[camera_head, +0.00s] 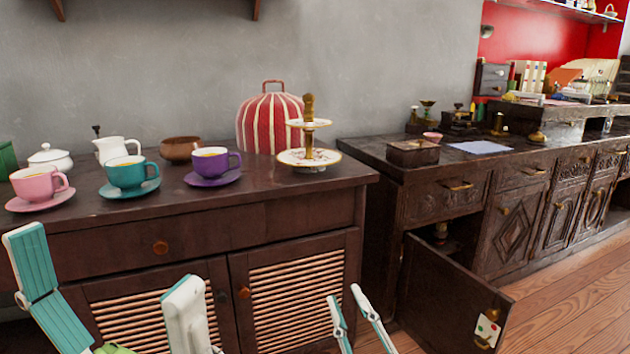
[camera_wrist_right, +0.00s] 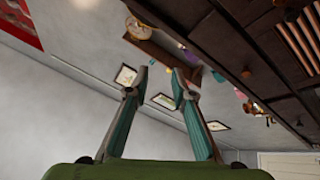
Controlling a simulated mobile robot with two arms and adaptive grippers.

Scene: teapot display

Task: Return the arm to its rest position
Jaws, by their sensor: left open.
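My left gripper (camera_head: 108,258) is at the lower left of the head view, in front of the dark cabinet. Its two teal-and-white fingers are wide apart with nothing between them. My right gripper (camera_head: 345,293) is at the bottom middle of the head view, in front of the cabinet's right edge. In the right wrist view the right gripper (camera_wrist_right: 161,74) also shows two teal fingers with a clear gap between the tips and nothing held. The rest of both arms is mostly out of view.
A pink cup (camera_head: 35,184), teal cup (camera_head: 126,173) and purple cup (camera_head: 210,163) stand on saucers on the cabinet top (camera_head: 240,195). A tiered stand (camera_head: 309,158) and striped cosy (camera_head: 268,124) are beside them. An open cabinet door (camera_head: 440,300) juts out at the right.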

